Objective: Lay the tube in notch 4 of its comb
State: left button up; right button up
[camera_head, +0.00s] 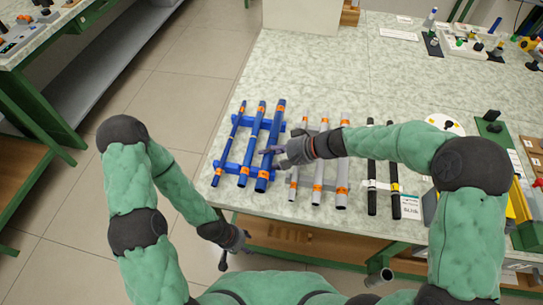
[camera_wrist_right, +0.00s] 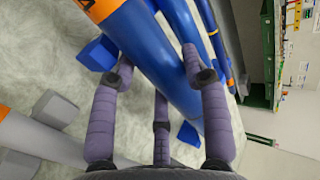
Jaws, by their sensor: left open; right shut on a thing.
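Three blue tubes with orange bands lie side by side across a blue comb (camera_head: 282,127) on the table. The thickest is the rightmost blue tube (camera_head: 272,130). My right gripper (camera_head: 268,151) reaches it from the right and is shut on it near its middle. In the right wrist view the fingers (camera_wrist_right: 165,75) straddle this thick blue tube (camera_wrist_right: 150,48), with blue comb blocks (camera_wrist_right: 98,52) beside it. I cannot tell whether the tube rests in a notch or just above. My left gripper (camera_head: 230,252) is open and empty, low in front of the table edge.
Grey tubes (camera_head: 342,170) with orange bands lie just right of the blue comb, under my right forearm. Black tubes (camera_head: 371,195) lie further right, near a small label card (camera_head: 411,207). The table's left edge is close to the blue comb.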

jog(key=shift+s+f+b, duration=0.3)
jog(key=shift+f+b, duration=0.05)
jog(key=shift+f, duration=0.4)
jog(key=shift+a+f, duration=0.1)
jog(key=shift+f, duration=0.1)
jog(key=o, duration=0.9)
jog(key=v, duration=0.8)
jog(key=w+v, duration=0.1)
jog(key=v, duration=0.3)
jog(key=shift+r, duration=0.35)
